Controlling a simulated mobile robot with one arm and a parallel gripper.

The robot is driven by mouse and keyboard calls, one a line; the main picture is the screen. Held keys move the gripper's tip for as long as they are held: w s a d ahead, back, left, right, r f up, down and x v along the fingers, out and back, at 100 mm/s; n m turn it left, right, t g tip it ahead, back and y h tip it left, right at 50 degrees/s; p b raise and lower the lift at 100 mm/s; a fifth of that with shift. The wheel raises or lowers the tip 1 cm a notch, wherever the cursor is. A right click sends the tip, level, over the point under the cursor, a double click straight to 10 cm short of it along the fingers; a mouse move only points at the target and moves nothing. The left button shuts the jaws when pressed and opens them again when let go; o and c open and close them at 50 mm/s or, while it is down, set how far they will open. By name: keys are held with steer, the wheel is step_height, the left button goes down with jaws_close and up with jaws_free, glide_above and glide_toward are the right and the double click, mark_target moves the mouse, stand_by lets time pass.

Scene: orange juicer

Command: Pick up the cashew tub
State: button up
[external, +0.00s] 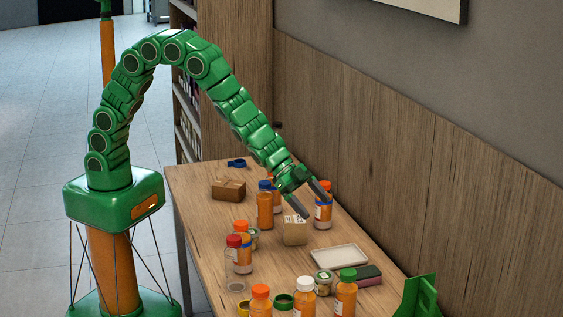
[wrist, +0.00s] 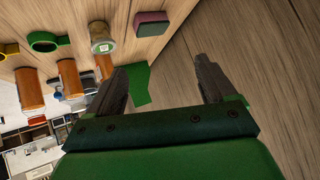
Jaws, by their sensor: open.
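A small round tub with a pale label (external: 324,283) stands on the table in front of the white tray; a similar tub shows in the wrist view (wrist: 103,40). I cannot read which one holds cashews.
Several orange bottles (external: 346,298) crowd the near end. A cardboard box (external: 295,232), a white tray (external: 340,258), a pink-and-dark block (external: 367,275) and a green bracket (external: 418,298) are around. A wooden wall panel (external: 430,170) borders the table on the right.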

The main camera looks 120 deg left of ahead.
mark_target(320, 272)
steer(key=w+d+f+h, duration=0.1)
steer(key=d+f+h, duration=0.1)
steer(key=d+f, duration=0.1)
steer(key=w+d+f+m+h, duration=0.1)
steer(key=w+d+f, duration=0.1)
steer(key=d+f, duration=0.1)
steer(key=w+d+f+m+h, duration=0.1)
steer(key=w+d+f+h, duration=0.1)
steer(key=d+f, duration=0.1)
steer(key=shift+f+t+h, duration=0.3)
steer(key=shift+f, duration=0.15)
steer(key=shift+d+f+m, duration=0.3)
steer(key=shift+d+f, duration=0.05)
steer(key=shift+d, duration=0.1)
steer(key=shift+x, duration=1.55)
steer(key=x, duration=0.3)
steer(key=shift+s+d+f, duration=0.1)
steer(key=shift+d+f, duration=0.05)
steer(key=shift+d, duration=0.05)
steer(key=shift+w+d+f, duration=0.3)
steer(key=shift+w+d, duration=0.05)
steer(key=shift+w, duration=0.25)
steer(key=c, duration=1)
